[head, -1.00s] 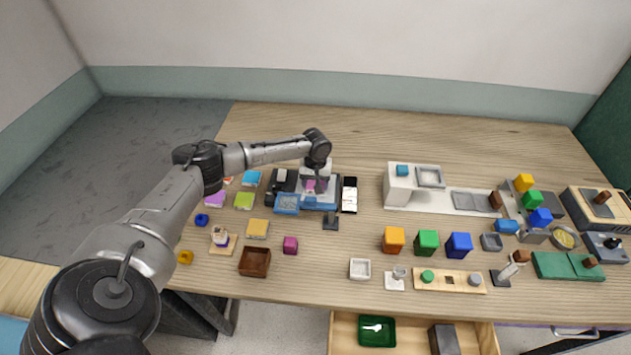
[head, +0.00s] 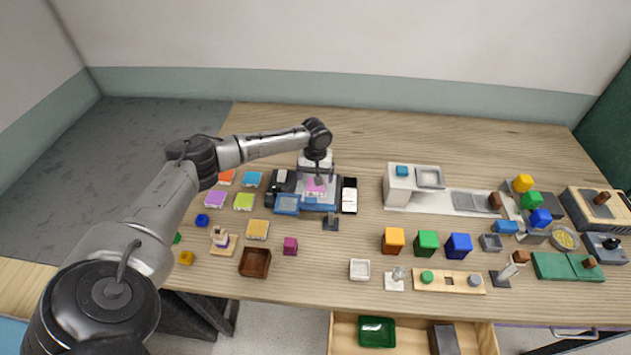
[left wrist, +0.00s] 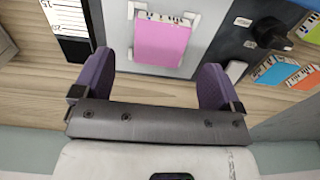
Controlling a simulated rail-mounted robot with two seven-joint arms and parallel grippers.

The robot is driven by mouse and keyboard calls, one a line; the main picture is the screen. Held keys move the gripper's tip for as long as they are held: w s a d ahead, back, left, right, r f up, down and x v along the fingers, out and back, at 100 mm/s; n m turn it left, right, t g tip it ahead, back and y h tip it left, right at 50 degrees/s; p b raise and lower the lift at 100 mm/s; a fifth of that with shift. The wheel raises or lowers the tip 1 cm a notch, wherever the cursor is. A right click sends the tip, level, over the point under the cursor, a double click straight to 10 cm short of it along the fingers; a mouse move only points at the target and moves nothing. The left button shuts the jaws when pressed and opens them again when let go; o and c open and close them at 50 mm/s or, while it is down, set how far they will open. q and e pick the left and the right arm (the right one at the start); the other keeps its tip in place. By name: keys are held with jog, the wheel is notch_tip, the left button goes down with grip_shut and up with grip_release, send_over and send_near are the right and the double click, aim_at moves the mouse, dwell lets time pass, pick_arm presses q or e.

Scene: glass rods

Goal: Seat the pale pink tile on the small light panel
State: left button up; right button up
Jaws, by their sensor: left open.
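The pale pink tile (head: 315,186) lies on the small light panel (head: 318,198) at the middle-left of the table. In the left wrist view the tile (left wrist: 162,42) lies between white corner brackets on the grey panel face (left wrist: 118,48). It looks flat and roughly square with the brackets; full seating is hard to tell. My left gripper (head: 318,178) is just above and behind the tile. In the left wrist view its purple fingers (left wrist: 155,88) are wide apart with nothing between them, clear of the tile. My right gripper is in no view.
A black-and-white marked strip (head: 349,195) stands right of the panel. A blue tray (head: 286,204) and dark device with a knob (left wrist: 272,32) adjoin it. Several coloured tiles (head: 244,201) lie left. A magenta cube (head: 290,245) and brown box (head: 255,262) are in front.

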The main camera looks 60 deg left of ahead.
pick_arm(q)
notch_tip(320, 180, up, 10)
dwell(0.4)
